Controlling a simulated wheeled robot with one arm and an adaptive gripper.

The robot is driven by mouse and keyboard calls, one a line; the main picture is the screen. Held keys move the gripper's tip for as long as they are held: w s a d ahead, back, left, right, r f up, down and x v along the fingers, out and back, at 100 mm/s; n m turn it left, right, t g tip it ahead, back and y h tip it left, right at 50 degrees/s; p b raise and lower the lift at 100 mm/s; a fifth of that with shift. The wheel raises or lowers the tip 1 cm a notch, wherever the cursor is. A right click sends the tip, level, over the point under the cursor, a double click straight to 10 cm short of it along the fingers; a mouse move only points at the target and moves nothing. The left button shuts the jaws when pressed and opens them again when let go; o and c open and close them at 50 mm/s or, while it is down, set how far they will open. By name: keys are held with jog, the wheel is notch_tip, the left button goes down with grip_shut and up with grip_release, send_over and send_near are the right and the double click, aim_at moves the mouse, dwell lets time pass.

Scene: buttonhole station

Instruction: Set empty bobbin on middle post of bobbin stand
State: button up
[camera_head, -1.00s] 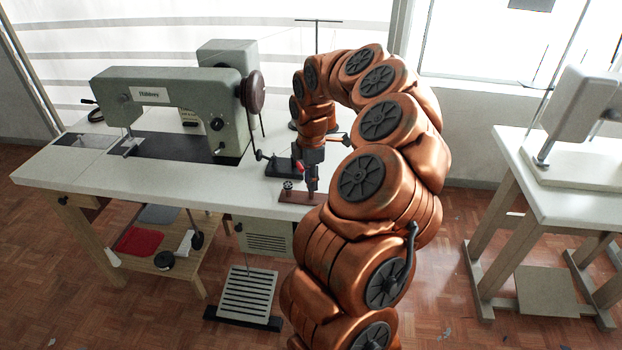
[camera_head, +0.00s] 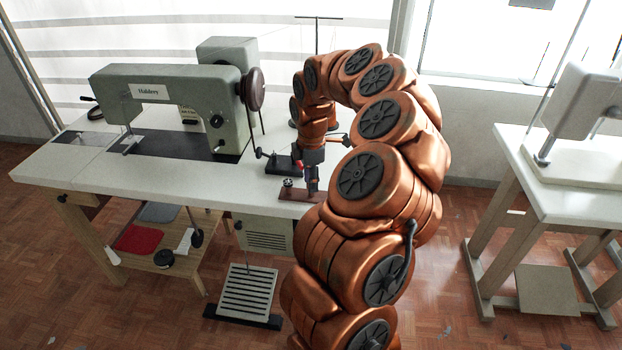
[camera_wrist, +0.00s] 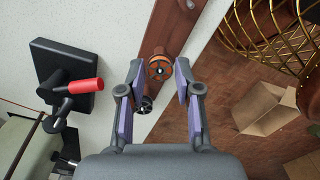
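A copper-orange bobbin (camera_wrist: 159,67) sits between my fingertips in the wrist view, over the brown bobbin stand (camera_wrist: 172,35). Its centre hole faces the camera, and I see a small point in it that may be the post. My gripper (camera_wrist: 160,70) is open, with a narrow gap on each side of the bobbin. A dark bobbin (camera_wrist: 145,105) is at the stand's nearer end, partly between my fingers. In the head view, my gripper (camera_head: 313,187) is down at the stand (camera_head: 290,195), with the dark bobbin (camera_head: 288,183) to its left. The orange bobbin is hidden there.
A black bobbin-winder-like device (camera_wrist: 65,75) with a red cylinder stands left of my gripper on the white table (camera_head: 240,190). The sewing machine (camera_head: 170,100) is farther left. A wire basket (camera_wrist: 265,35) and open cardboard box (camera_wrist: 265,108) are beyond the table edge.

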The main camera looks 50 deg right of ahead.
jog(key=o, duration=0.3)
jog(key=shift+o, duration=0.2)
jog(key=shift+r, duration=0.1)
notch_tip(320, 180, up, 12)
dwell(0.5)
dwell(0.4)
